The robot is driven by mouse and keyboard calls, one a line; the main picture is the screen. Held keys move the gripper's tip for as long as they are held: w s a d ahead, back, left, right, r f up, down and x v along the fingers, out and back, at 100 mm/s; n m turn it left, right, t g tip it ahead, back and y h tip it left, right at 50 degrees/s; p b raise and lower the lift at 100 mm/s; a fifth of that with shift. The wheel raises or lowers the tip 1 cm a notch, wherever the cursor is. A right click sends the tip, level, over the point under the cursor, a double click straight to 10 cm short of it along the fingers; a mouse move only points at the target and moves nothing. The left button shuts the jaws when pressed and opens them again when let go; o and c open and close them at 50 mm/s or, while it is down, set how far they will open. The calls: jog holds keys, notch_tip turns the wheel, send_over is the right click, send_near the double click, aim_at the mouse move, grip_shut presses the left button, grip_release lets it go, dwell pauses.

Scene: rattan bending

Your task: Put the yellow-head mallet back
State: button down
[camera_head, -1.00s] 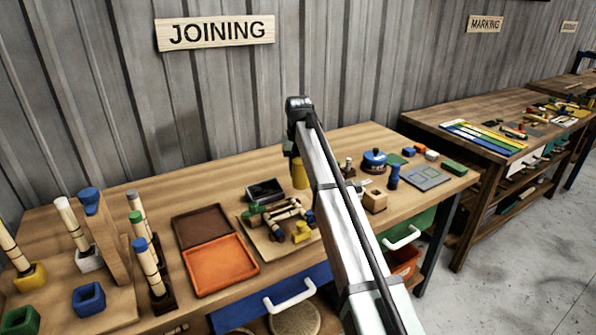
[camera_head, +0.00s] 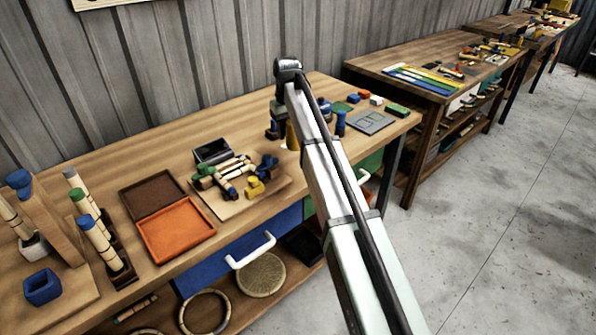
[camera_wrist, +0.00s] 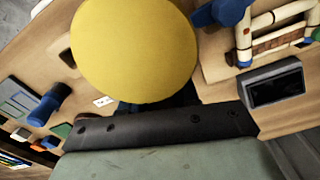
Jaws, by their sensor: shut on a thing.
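The yellow-head mallet shows as a large round yellow head (camera_wrist: 135,50) filling the upper middle of the wrist view. Its handle is hidden there. My gripper (camera_wrist: 150,106) is shut on the mallet; its fingers are mostly covered by the head. In the head view the yellow head (camera_head: 293,135) is partly hidden behind my arm, and my gripper (camera_head: 278,122) is above the back right of the near table. At the left of that table, a blue square holder (camera_head: 42,288) is empty and a white holder (camera_head: 35,246) has a bamboo stick in it.
A brown-and-orange tray (camera_head: 178,232) lies mid-table. Beside it a board (camera_head: 220,206) bears bamboo pieces, with a black box (camera_head: 213,151) behind. A blue post (camera_head: 340,124) and grey plate (camera_head: 370,122) are at the right. A tall wooden stand (camera_head: 55,225) is at the left.

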aim_at(287, 163)
jog(key=n, duration=0.2)
jog(key=shift+n, duration=0.4)
jog(key=shift+f, duration=5)
jog(key=c, duration=0.8)
grip_release()
jog(key=shift+f, duration=0.1)
jog(key=shift+c, duration=0.2)
notch_tip(287, 163, up, 12)
jog(key=shift+s+d+r, duration=0.1)
jog(key=shift+r, duration=0.05)
